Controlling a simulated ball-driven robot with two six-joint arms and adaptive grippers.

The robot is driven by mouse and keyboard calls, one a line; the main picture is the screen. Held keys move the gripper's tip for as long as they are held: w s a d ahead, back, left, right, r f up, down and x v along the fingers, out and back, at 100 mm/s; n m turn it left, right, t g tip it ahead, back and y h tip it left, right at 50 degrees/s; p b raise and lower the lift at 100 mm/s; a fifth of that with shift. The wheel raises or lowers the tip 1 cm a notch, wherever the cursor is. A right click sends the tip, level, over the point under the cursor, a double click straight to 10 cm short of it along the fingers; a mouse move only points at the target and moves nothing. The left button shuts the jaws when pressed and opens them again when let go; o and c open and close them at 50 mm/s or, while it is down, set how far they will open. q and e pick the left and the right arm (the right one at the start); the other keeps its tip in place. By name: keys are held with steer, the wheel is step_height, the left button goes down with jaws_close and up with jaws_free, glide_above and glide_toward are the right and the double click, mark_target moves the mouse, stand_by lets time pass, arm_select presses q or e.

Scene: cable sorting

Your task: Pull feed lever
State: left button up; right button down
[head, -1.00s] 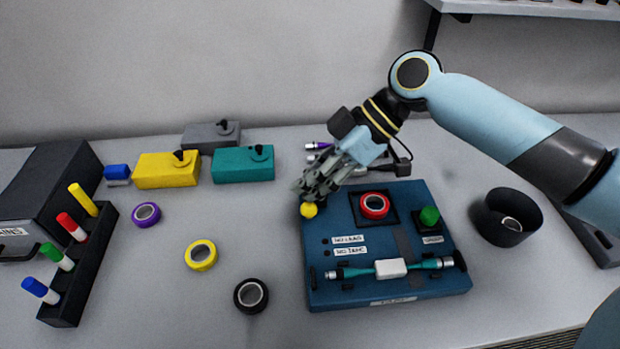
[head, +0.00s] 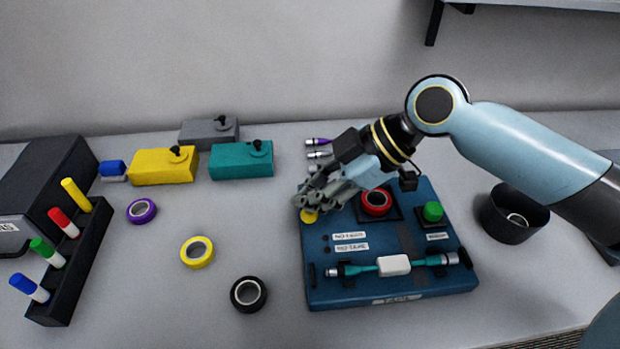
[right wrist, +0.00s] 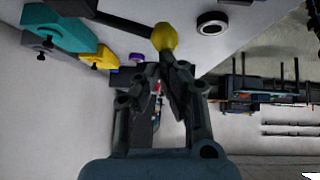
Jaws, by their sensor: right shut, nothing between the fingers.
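The lever's yellow knob (head: 309,216) shows at the back left corner of the blue test board (head: 345,285). My right gripper (head: 304,202) is shut and empty, with its fingertips right at the knob, partly covering it. In the right wrist view the yellow knob (right wrist: 164,37) sits at the end of a dark rod, just beyond the closed fingertips (right wrist: 166,62). I cannot tell whether the fingers touch it. My left gripper is not in view.
The board carries a red button (head: 376,202), a green button (head: 432,211) and a teal cable with a white block (head: 395,265). A black cup (head: 513,217) stands to the right. Tape rolls, including a yellow one (head: 197,252), lie on the left.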

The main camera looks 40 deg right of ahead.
steer(key=f+b, duration=0.1)
steer(key=s+f+t+b, duration=0.1)
steer(key=a+f+n+t+h+b, duration=0.1)
steer(key=b, duration=0.1)
steer(key=shift+s+f, duration=0.15)
steer(key=shift+s, duration=0.2)
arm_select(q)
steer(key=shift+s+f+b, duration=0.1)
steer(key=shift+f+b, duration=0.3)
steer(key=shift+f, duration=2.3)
arm_select(e)
steer(key=shift+s+a+f, duration=0.1)
steer(key=shift+f, duration=0.3)
